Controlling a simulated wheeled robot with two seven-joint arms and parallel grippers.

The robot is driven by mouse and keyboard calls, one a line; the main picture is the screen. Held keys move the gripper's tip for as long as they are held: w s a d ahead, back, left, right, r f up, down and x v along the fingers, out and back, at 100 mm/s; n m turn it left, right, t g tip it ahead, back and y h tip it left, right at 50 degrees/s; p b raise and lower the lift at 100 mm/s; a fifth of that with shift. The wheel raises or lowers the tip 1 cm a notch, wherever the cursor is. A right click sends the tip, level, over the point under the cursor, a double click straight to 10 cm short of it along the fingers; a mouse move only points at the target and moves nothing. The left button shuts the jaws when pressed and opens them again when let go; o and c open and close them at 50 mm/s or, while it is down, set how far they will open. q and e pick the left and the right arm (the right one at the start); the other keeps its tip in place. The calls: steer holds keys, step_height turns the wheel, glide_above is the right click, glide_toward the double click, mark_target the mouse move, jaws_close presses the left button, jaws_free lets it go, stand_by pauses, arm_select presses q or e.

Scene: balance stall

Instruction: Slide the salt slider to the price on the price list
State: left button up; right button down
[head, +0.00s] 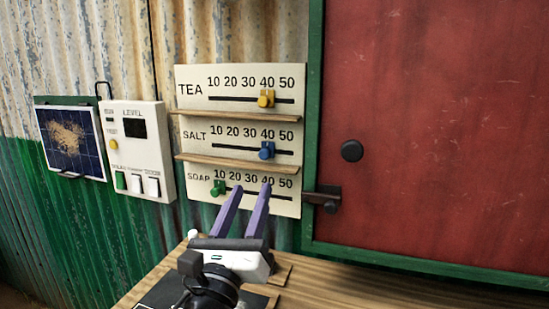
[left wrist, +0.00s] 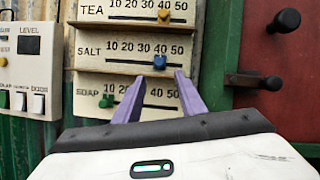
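The salt slider (head: 266,150) is a blue knob on the SALT track, the middle row of the cream slider board (head: 188,100). It sits at about 40 in the head view, and it also shows in the left wrist view (left wrist: 159,62). My left gripper (head: 253,187) is open and empty. Its two purple fingers point up at the board, over the SOAP row and below the salt slider, apart from it. In the left wrist view the fingers (left wrist: 155,84) stand either side of and below the blue knob. No price list shows in either view. My right gripper is not in view.
The yellow tea slider (head: 266,98) is at about 40, and the green soap slider (head: 219,188) near 10. Wooden ledges (head: 235,161) separate the rows. A red door (head: 430,120) with a dark knob (head: 352,150) and latch (head: 325,197) stands right. A white level box (head: 150,160) hangs left.

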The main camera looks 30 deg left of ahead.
mark_target(263, 157)
arm_select(q)
steer(key=p+x, duration=0.1)
steer(key=x, duration=0.8)
steer(key=shift+a+r+p, duration=0.1)
steer(key=shift+r+p, duration=0.05)
steer(key=shift+p, duration=0.2)
jaws_close()
